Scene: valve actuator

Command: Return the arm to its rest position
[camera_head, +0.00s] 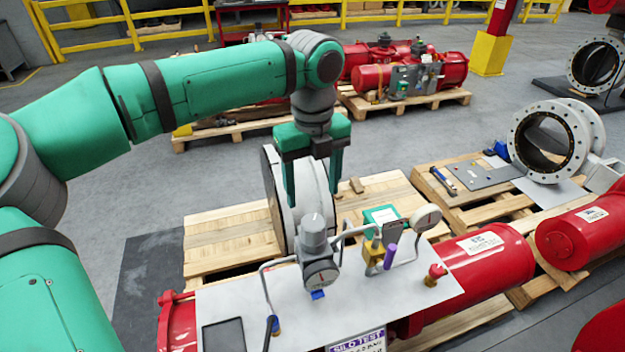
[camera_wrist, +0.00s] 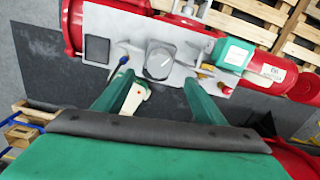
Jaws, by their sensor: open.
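My green arm (camera_head: 200,90) reaches in from the left in the head view, bent at the elbow. My gripper (camera_head: 314,188) points down with its two green fingers apart and nothing between them. In the head view it hangs in front of the round valve body and above the grey plate (camera_head: 225,310) of the valve actuator. In the wrist view the open fingers of my gripper (camera_wrist: 158,82) show on either side of a grey round regulator (camera_wrist: 160,60). That regulator also shows in the head view (camera_head: 318,262), with a gauge on its front.
The red actuator cylinder (camera_head: 487,258) lies under the plate, with a green box (camera_head: 381,216) and a gauge (camera_head: 426,217) on top. A wooden pallet (camera_head: 225,240) is behind. Other red actuators (camera_head: 400,75) and a flanged valve (camera_head: 545,140) stand farther off. Grey floor lies between.

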